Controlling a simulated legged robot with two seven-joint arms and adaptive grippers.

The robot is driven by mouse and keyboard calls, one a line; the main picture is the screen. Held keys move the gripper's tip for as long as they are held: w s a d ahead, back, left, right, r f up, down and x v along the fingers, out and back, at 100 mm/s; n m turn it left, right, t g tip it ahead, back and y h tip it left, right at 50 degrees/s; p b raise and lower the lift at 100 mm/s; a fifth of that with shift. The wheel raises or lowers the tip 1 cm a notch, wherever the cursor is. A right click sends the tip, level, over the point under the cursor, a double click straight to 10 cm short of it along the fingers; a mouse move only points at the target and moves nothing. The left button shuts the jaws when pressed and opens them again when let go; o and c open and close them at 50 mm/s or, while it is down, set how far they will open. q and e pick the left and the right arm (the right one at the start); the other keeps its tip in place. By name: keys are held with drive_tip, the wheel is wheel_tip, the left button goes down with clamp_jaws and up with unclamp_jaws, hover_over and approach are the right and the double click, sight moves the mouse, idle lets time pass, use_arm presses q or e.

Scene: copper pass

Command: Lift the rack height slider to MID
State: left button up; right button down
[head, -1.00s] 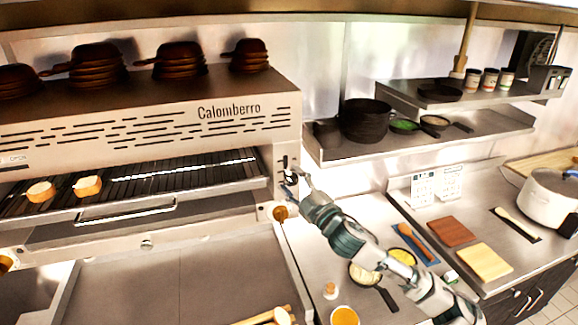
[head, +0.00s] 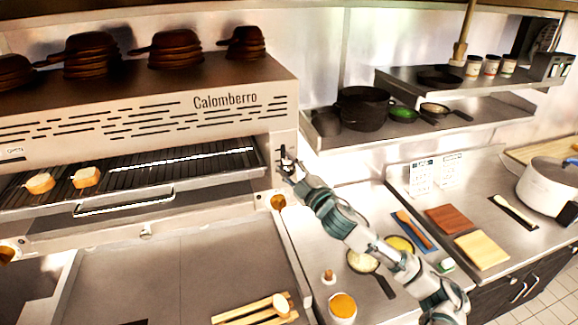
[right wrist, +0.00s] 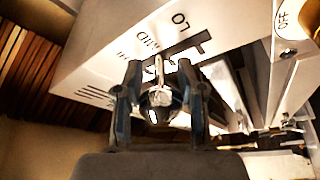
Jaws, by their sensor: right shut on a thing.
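The rack height slider (right wrist: 160,96) is a small pale lever on the front corner post of the Calomberro grill (head: 225,122). In the right wrist view it sits between the two dark fingers of my right gripper (right wrist: 160,108), which is shut on it. The marks LO, MID and HI (right wrist: 148,43) are printed beside the dark slot (right wrist: 186,68). The lever's stem shows near MID, but the fingers hide part of the slot, so its exact mark is unclear. In the head view my right gripper (head: 287,168) is at the post, below the slot's top. My left gripper is not in view.
Two bread pieces (head: 86,177) lie on the grill rack (head: 130,180). A brass knob (head: 278,201) is just below my right gripper. Under my right arm are pans (head: 362,262) and an orange-filled cup (head: 342,306). A shelf with dark pots (head: 362,108) stands to the right.

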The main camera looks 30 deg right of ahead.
drive_tip(key=c, duration=0.8)
unclamp_jaws()
drive_tip(key=shift+a+f, duration=0.2)
drive_tip(key=shift+f, duration=0.1)
drive_tip(key=shift+a+r, duration=0.1)
drive_tip(key=shift+a, duration=0.1)
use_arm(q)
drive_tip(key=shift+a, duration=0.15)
use_arm(e)
drive_tip(key=shift+v, duration=6)
drive_tip(key=shift+d, duration=0.15)
